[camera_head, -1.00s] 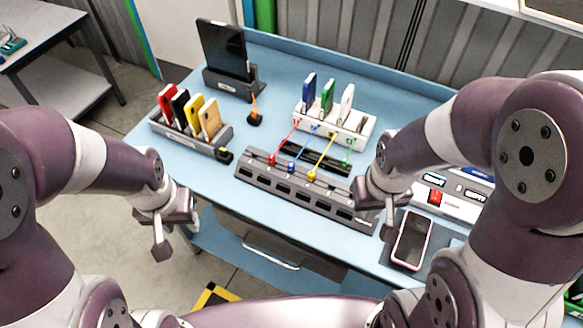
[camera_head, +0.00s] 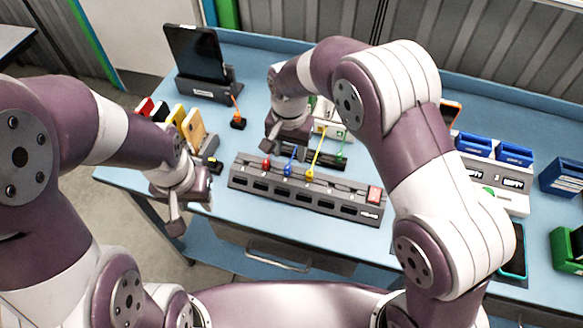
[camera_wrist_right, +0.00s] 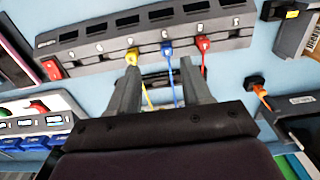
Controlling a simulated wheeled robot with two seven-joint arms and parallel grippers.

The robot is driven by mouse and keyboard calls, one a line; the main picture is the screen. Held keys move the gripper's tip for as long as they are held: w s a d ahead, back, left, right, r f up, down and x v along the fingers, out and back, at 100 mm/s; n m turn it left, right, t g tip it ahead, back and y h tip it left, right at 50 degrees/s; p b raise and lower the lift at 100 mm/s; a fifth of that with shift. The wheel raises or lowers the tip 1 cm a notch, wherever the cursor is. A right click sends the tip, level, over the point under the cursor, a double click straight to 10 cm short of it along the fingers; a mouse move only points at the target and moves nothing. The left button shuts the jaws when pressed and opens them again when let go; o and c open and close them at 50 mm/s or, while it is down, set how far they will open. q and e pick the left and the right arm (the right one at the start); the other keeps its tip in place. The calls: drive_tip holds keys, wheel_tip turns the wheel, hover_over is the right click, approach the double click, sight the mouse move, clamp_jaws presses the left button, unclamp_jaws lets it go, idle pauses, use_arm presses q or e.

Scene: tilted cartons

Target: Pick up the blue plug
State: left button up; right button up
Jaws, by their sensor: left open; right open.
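The blue plug (camera_head: 289,169) stands on the grey socket strip (camera_head: 335,206), between a red plug (camera_head: 266,163) and a yellow plug (camera_head: 309,173). In the right wrist view the blue plug (camera_wrist_right: 167,48) appears just beyond my fingertips, roughly between them, with its blue cable running back between the fingers. My right gripper (camera_head: 272,142) is open and empty, just behind the strip near the red and blue plugs; its fingers also show in the wrist view (camera_wrist_right: 160,68). My left gripper (camera_head: 190,210) is open and empty at the table's left front edge.
A green plug (camera_head: 340,157) stands on the right. Yellow and red cables run close to my right fingers. A rack of cards (camera_head: 185,128) and a tablet stand (camera_head: 207,88) are at the left. My right arm hides part of the white card holder.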

sight(288, 167)
drive_tip(key=f, duration=0.1)
drive_tip(key=w+f+p, duration=0.1)
drive_tip(key=a+f, duration=0.1)
drive_tip(key=f, duration=0.1)
drive_tip(key=shift+w, duration=0.15)
drive_tip(key=f, duration=0.2)
drive_tip(key=f+p, duration=0.1)
drive_tip(key=shift+s+d+f+p, duration=0.2)
drive_tip(key=shift+f+p, duration=0.1)
drive_tip(key=shift+f, duration=0.3)
drive_tip(key=shift+w+a, duration=0.15)
drive_tip(key=c, duration=0.7)
clamp_jaws()
use_arm(q)
drive_tip(key=r, duration=0.2)
drive_tip(key=shift+w+a+r, duration=0.3)
drive_tip(key=shift+w+a, duration=0.05)
drive_tip(key=shift+w, duration=0.05)
